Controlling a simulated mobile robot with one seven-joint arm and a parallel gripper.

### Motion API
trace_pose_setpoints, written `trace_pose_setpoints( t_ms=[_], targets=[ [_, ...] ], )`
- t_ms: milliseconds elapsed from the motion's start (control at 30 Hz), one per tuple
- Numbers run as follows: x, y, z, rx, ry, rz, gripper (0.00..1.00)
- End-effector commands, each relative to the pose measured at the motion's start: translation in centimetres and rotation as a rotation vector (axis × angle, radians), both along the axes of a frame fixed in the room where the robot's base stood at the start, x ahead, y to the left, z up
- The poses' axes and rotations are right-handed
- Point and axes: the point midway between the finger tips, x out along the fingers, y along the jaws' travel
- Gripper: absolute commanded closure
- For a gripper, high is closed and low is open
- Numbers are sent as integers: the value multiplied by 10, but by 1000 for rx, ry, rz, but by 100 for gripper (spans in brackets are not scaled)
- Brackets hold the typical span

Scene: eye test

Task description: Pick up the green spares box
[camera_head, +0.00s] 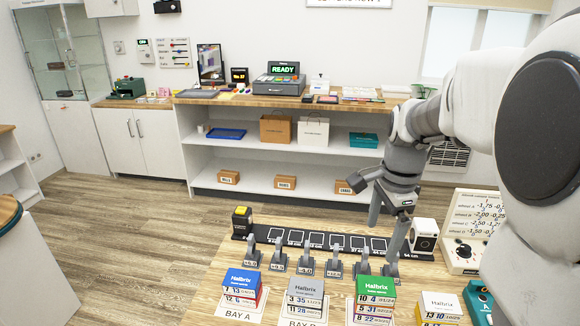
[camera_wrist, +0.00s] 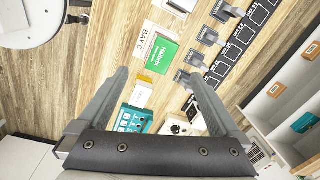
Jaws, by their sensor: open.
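A green-topped Halbrix box (camera_head: 376,287) is at the top of a stack of printed boxes on the wooden table. In the wrist view the green box (camera_wrist: 163,57) lies beside a BAY C label, ahead of my fingertips and roughly between their lines. Its small print is too small to read surely. My gripper (camera_head: 382,248) is open and empty, pointing down behind the green box in the head view. The wrist view shows both fingers of my gripper (camera_wrist: 158,74) spread apart. No contact with the box shows.
A blue-topped stack (camera_head: 243,282) and a grey-topped stack (camera_head: 306,291) stand to the left. A white box (camera_head: 440,303) and a teal device (camera_head: 480,300) are to the right. Small grey stands (camera_head: 306,262) line up behind, before a black strip (camera_head: 290,236). Shelving stands beyond.

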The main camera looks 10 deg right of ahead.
Motion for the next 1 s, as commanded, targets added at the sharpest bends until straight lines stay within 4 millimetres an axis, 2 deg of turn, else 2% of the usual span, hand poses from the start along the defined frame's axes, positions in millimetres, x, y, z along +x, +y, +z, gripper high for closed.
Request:
trace_pose_setpoints(
  t_ms=[100,300,467,800,1000],
  targets=[
    [16,-16,-14,4,52,-169,0],
    [27,-28,-28,1,88,-311,0],
    [27,-29,-51,1,94,-328,0],
    [26,-29,-125,1,94,-326,0],
    [27,-29,-147,1,91,-323,0]
  ],
)
